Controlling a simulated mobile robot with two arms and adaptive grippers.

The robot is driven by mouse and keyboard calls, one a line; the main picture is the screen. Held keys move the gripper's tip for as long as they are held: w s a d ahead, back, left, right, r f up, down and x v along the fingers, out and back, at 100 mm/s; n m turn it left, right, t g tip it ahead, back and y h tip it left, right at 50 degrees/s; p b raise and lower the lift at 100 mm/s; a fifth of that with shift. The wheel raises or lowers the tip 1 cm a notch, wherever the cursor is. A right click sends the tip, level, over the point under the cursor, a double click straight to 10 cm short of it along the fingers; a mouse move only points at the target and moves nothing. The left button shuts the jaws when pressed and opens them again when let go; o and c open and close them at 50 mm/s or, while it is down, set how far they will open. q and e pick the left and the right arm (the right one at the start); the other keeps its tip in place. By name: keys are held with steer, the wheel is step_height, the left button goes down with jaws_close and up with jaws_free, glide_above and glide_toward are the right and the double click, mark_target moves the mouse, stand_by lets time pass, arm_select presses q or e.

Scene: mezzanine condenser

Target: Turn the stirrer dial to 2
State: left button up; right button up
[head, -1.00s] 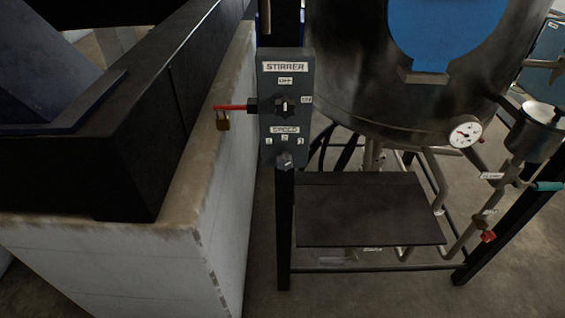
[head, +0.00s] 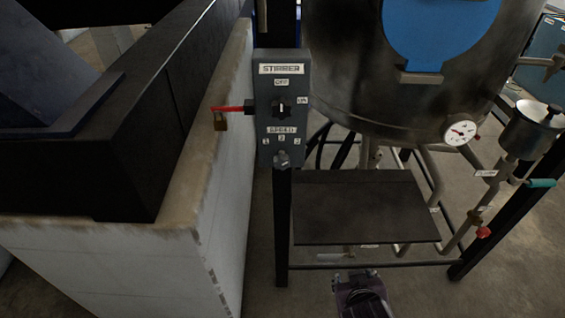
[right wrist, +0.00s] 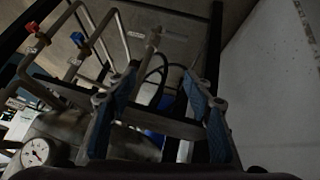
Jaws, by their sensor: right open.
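The grey stirrer box (head: 282,107) stands on a dark post left of the tank in the head view. Its upper switch (head: 281,107) has OFF and ON labels. The lower speed dial (head: 282,158) is a small grey knob below the SPEED label, with number marks around it; its pointer is too small to read. My right gripper (head: 357,280) shows at the bottom of the head view, below and right of the dial, well apart from it. In the right wrist view my right gripper (right wrist: 160,75) has its blue-padded fingers spread, with nothing between them. My left gripper is not in view.
A red lever with a brass padlock (head: 220,121) juts from the box's left side. A pale wall (head: 215,190) stands close on the left. A dark platform (head: 365,207) lies right of the post, under the steel tank (head: 400,100). A gauge (head: 460,132) and pipes are further right.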

mark_target(283, 167)
steer(key=w+a+r+t, duration=0.1)
steer(key=w+a+r, duration=0.1)
steer(key=w+r, duration=0.1)
steer(key=w+a+r+t, duration=0.2)
steer(key=w+r, duration=0.1)
steer(key=w+a+r+t, duration=0.2)
steer(key=w+a+r, duration=0.1)
steer(key=shift+w+a+r+n+h, duration=0.1)
steer(key=shift+w+n+h, duration=0.2)
steer(key=shift+w+n, duration=0.1)
steer(key=w+a+r+n+t+y, duration=0.1)
steer(key=a+r, duration=0.2)
steer(key=w+a+r+n+t, duration=0.1)
steer(key=a+r+t, duration=0.1)
steer(key=a+r, duration=0.1)
steer(key=w+a+r+t+y, duration=0.1)
steer(key=w+a+r+t, duration=0.1)
steer(key=a+r, duration=0.1)
steer(key=shift+w+a+r+n+y, duration=0.1)
steer(key=shift+a+r+n+y, duration=0.25)
steer(key=shift+a, duration=0.2)
steer(key=shift+w+f+p, duration=0.15)
steer(key=shift+w+p, duration=0.4)
steer(key=shift+w, duration=1.15)
steer(key=shift+w+f+p, duration=0.15)
steer(key=shift+w+p, duration=0.4)
steer(key=shift+w, duration=1.15)
steer(key=c, duration=1.2)
